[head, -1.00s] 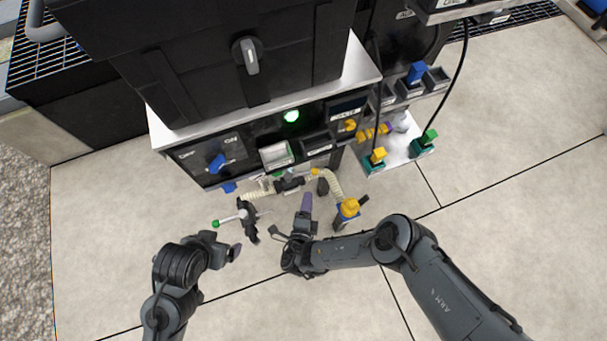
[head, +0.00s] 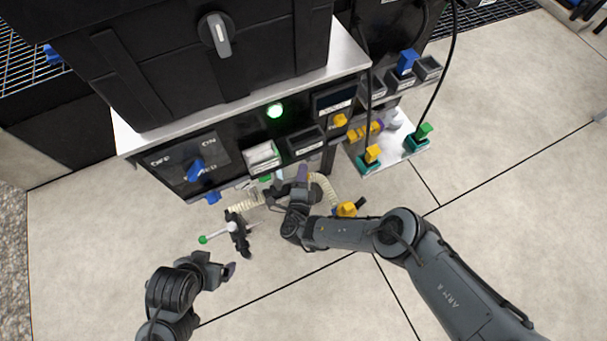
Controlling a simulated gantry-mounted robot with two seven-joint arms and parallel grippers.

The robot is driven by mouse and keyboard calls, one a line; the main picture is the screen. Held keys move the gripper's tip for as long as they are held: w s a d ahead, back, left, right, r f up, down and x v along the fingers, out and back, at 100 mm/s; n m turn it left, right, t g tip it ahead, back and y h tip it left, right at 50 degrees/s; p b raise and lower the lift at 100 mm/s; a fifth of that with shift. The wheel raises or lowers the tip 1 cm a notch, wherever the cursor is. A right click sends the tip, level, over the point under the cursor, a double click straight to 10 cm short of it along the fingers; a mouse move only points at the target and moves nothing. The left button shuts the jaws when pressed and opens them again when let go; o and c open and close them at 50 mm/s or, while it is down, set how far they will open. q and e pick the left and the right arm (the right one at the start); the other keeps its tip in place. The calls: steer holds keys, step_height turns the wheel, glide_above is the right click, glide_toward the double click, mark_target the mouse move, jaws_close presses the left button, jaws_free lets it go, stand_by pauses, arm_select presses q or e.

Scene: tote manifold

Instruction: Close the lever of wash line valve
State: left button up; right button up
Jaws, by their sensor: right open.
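I cannot read a label that marks the wash line valve. A dark valve (head: 238,238) has a white lever with a green knob (head: 203,239) pointing left. It stands in front of the cabinet. Pale hoses (head: 246,201) run beside it, below the panel. My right gripper (head: 300,178) is open, at the piping just under the panel edge. A purple piece shows at its tip, probably a finger, and the arm hides part of the piping. A yellow-handled valve (head: 347,209) is right of it. My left gripper (head: 230,271) is below the green-knobbed valve, apart from it; its jaws are unclear.
The panel carries a blue switch (head: 196,171), a lit green lamp (head: 275,111) and small bins (head: 306,142). A white plate (head: 392,152) with yellow and green connectors and hanging cables stands right. Open floor (head: 500,210) lies right and in front.

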steer(key=shift+w+f, duration=0.15)
steer(key=shift+w, duration=0.5)
steer(key=shift+d, duration=0.1)
jaws_close()
